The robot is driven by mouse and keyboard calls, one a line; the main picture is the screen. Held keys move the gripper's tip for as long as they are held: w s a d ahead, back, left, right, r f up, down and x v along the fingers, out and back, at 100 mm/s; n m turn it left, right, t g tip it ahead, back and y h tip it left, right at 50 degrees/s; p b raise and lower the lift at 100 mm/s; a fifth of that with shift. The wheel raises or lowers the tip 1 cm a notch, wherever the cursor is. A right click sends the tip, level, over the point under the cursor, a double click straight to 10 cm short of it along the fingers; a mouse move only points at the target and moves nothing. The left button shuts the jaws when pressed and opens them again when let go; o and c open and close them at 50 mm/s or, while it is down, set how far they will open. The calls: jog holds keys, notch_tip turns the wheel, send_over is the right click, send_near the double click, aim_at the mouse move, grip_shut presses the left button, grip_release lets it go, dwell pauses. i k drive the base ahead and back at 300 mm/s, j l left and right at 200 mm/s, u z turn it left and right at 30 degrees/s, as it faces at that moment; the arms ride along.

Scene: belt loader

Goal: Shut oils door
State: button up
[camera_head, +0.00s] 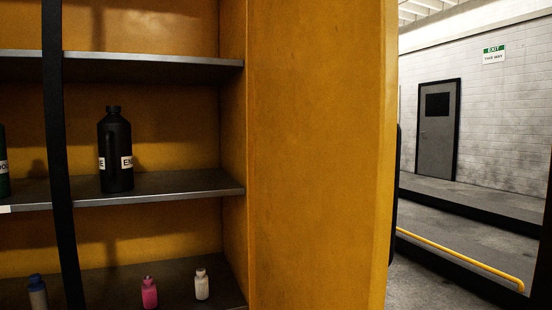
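A yellow cabinet stands open close in front of me, its inside wall (234,130) and shelves showing. The broad yellow panel (318,150) to the right of the shelves looks like its door, standing open. A narrow dark shape (395,185) shows behind the panel's right edge; it may be a handle, mostly hidden. No reading on the panel names the oils. My gripper is not in view.
A black bottle (115,150) stands on the middle shelf (200,184); small pink (149,293), white (201,285) and dark blue (37,292) bottles stand below. A black upright strip (61,150) crosses the left. Beyond lie floor, a yellow rail (460,257) and a grey door (437,135).

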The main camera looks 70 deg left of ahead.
aim_at(327, 133)
jog(key=i+u, duration=0.7)
jog(key=i+l+u, duration=0.1)
jog(key=u, duration=0.2)
jog(key=i+u, duration=0.15)
jog(key=u, duration=0.3)
jog(key=i+u, duration=0.15)
jog(key=u, duration=0.35)
jog(key=i+l+u, duration=0.1)
jog(key=u, duration=0.35)
jog(key=i+l+u, duration=0.15)
jog(key=u, duration=0.35)
jog(key=i+l+u, duration=0.1)
jog(key=u, duration=0.35)
jog(key=i+l+u, duration=0.15)
jog(key=u, duration=0.15)
jog(key=i+l+u, duration=0.1)
jog(key=l+u, duration=0.25)
